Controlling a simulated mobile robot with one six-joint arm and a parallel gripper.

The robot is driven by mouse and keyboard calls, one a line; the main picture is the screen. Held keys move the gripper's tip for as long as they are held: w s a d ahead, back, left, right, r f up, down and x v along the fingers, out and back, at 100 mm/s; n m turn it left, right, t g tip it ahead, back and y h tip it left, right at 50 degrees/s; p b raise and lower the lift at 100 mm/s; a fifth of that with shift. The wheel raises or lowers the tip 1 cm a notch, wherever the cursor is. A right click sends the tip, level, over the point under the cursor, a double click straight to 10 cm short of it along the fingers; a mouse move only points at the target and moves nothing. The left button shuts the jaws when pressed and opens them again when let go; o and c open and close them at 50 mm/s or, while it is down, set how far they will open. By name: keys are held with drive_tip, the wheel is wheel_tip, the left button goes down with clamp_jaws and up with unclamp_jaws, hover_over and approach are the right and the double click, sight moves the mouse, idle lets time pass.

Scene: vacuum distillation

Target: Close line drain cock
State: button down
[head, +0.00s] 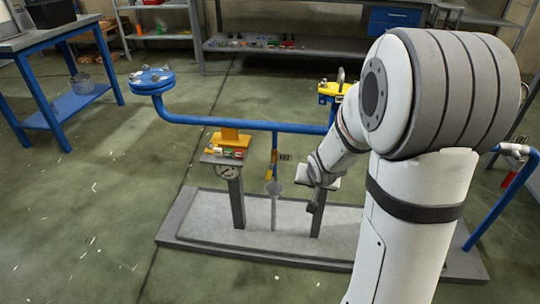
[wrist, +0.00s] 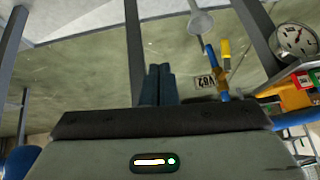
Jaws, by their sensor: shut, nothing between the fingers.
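The drain cock (head: 275,158) hangs on a short drop below the blue pipe (head: 225,123) in the head view. In the wrist view the drain cock (wrist: 218,72) shows right of my fingers, with a yellow lever (wrist: 226,52) and a tag (wrist: 205,82) beside it that seems to read V82. The lever lies roughly along the drop line. My gripper (wrist: 160,70) is shut and empty, apart from the cock. In the head view my gripper (head: 313,205) is right of the cock, partly hidden by my arm.
A funnel (head: 273,188) on a thin stand is below the cock. A gauge (head: 227,172) and a yellow block (head: 230,138) are to the left. Grey posts rise from the plinth (head: 205,232). A red-handled valve (head: 512,172) is at far right.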

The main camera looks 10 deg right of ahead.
drive_tip(key=w+d+f+m+t+p, duration=0.1)
drive_tip(key=w+d+f+t, duration=0.1)
drive_tip(key=w+f, duration=0.3)
drive_tip(key=m+t+y+p, duration=0.1)
drive_tip(key=m+t+y, duration=0.8)
drive_tip(key=y, duration=0.1)
approach(270, 171)
drive_tip(key=w+d+f, duration=0.2)
drive_tip(key=w+f, duration=0.1)
drive_tip(key=w, duration=0.2)
drive_tip(key=shift+w+a+r+b, duration=0.1)
drive_tip(key=shift+w+a+r, duration=0.15)
drive_tip(key=shift+a, duration=0.35)
drive_tip(key=shift+w+a+r+b, duration=0.15)
drive_tip(key=shift+w+a, duration=0.1)
drive_tip(key=shift+a, duration=0.4)
drive_tip(key=shift+w+a+r+b, duration=0.1)
drive_tip(key=shift+w+a+r, duration=0.15)
drive_tip(key=shift+a, duration=0.35)
